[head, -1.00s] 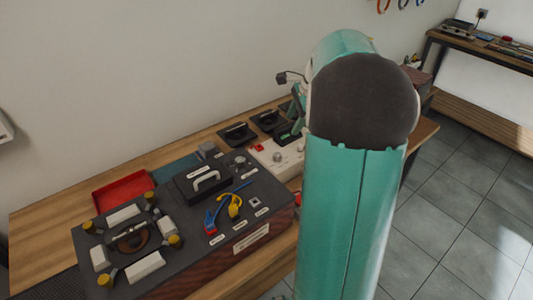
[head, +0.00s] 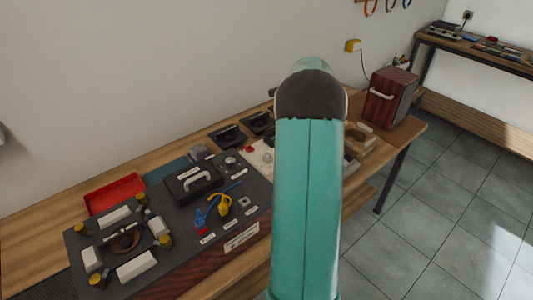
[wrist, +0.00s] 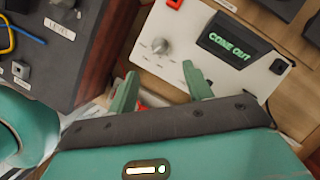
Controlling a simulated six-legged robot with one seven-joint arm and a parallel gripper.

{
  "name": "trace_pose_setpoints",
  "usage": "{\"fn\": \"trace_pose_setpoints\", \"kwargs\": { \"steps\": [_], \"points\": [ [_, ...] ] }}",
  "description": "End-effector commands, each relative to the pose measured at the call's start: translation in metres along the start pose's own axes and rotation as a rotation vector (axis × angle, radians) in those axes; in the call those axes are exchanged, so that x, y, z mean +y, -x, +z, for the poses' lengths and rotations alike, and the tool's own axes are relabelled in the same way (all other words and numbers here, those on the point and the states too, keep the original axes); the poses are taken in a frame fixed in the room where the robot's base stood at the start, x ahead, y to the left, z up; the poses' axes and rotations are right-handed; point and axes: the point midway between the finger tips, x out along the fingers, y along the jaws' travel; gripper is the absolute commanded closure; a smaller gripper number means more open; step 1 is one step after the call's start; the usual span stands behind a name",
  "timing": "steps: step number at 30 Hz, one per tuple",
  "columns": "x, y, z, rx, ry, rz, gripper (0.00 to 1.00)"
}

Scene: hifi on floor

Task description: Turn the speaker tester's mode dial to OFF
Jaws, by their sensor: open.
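The speaker tester (wrist: 222,75) is a white panel with a dark screen (wrist: 230,45) showing green letters that seem to read "CONE OUT". Its round grey mode dial (wrist: 159,45) sits left of the screen with small marks around it, too small to read. In the head view the tester (head: 257,160) shows partly behind my arm. My gripper (wrist: 160,80) is open and empty in the wrist view, its two green fingertips apart, just below the dial in the picture. I cannot tell whether they touch the panel. The head view hides my gripper behind my arm.
A dark test unit (head: 130,277) with a black handled lid (head: 192,182), blue and yellow leads and white blocks stands left of the tester. A red tray (head: 114,194) lies behind it. A red-brown box (head: 389,97) stands at the bench's right end.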

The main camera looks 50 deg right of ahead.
Motion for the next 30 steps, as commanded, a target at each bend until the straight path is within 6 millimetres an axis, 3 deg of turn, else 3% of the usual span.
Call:
{"fn": "trace_pose_setpoints", "kwargs": {
  "steps": [9,15,27,30],
  "points": [
    [0.002,-0.067,0.001,0.001,0.002,0.006,0.49],
    [0.002,-0.097,0.003,0.000,0.005,0.004,0.49],
    [0.002,-0.107,0.003,0.000,0.005,0.002,0.49],
    [0.002,-0.106,0.003,0.000,0.005,0.003,0.67]
  ]
}}
